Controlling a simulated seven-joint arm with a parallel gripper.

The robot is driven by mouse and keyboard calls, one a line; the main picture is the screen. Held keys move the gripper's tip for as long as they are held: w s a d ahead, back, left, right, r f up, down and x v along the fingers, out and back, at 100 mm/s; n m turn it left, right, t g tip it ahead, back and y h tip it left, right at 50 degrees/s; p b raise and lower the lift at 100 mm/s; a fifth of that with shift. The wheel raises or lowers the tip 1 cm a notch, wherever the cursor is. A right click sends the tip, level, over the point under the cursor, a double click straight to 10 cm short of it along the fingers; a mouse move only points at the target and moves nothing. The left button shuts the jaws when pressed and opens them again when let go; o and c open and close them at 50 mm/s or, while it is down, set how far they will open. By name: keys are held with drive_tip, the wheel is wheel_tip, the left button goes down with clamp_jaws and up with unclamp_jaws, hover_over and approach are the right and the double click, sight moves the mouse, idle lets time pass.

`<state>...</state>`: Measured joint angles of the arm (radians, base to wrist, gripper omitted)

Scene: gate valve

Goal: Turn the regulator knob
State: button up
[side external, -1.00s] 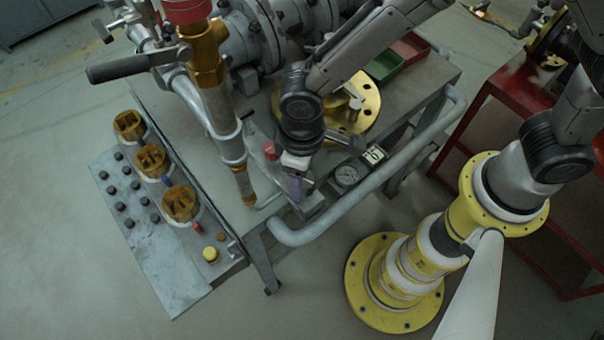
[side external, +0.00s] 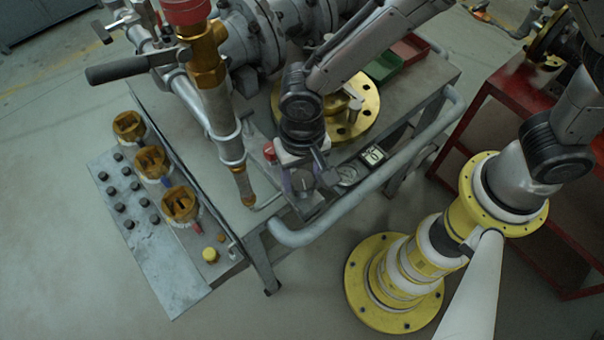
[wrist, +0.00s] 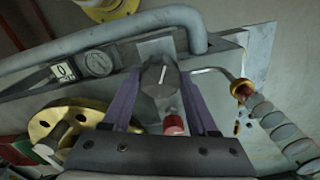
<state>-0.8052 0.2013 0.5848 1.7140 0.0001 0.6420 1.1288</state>
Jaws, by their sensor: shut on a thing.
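The regulator knob (wrist: 160,80) is dark grey with a white pointer line, on a panel at the cart's front edge. In the wrist view its pointer stands nearly upright, tilted slightly right. My gripper (wrist: 158,77) has two purple fingers, one on each side of the knob, and is shut on it. In the side view my gripper (side external: 302,181) is low over the panel, with the grey knob top partly visible between the fingers.
A red button (wrist: 173,124) is close to the knob. A round gauge (wrist: 98,62) and a numbered counter (wrist: 64,72) are beside it. A grey rail (side external: 350,205) runs along the cart edge. A brass-ended pipe (side external: 243,185) stands to the left.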

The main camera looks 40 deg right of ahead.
sight(302, 178)
drive_tip(key=shift+r+m, duration=0.1)
drive_tip(key=shift+m, duration=0.4)
idle(0.3)
drive_tip(key=o, duration=1.4)
drive_tip(key=shift+c, duration=0.2)
wheel_tip(302, 178, up, 14)
